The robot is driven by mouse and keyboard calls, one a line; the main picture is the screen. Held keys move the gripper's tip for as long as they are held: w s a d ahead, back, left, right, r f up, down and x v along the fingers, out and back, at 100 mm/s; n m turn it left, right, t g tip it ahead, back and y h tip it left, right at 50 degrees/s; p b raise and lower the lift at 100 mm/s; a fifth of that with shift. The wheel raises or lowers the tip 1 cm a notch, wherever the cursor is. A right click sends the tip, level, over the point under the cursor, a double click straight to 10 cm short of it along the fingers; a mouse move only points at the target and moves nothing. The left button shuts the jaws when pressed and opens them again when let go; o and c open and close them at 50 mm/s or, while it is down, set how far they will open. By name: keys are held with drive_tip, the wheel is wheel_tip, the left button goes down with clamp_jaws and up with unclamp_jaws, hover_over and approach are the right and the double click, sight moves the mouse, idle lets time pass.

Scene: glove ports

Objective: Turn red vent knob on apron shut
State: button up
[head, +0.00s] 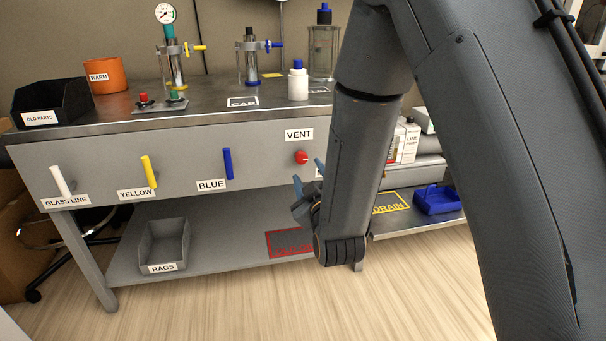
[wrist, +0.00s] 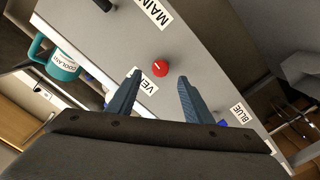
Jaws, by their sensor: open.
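The red vent knob (head: 301,157) sits on the grey front apron of the bench (head: 100,165), below a white VENT label (head: 299,135). In the wrist view the round red knob (wrist: 160,68) shows a short light mark on its face. My gripper (head: 308,190) is near the apron, just below and right of the knob in the head view, partly hidden by my own arm. In the wrist view my gripper (wrist: 160,92) is open, with its two blue-grey fingers spread. The knob shows beyond the gap between the fingertips and nothing is held.
White (head: 60,180), yellow (head: 149,172) and blue (head: 228,163) handles stand out from the apron left of the knob. A MAIN label and a dark handle (wrist: 104,4) show in the wrist view. A teal COOLANT mug (wrist: 58,62) is at left there. A grey RAGS bin (head: 165,243) is on the lower shelf.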

sight(302, 160)
drive_tip(key=shift+b+x, duration=1.2)
drive_tip(key=shift+x, duration=2.75)
drive_tip(key=c, duration=1.1)
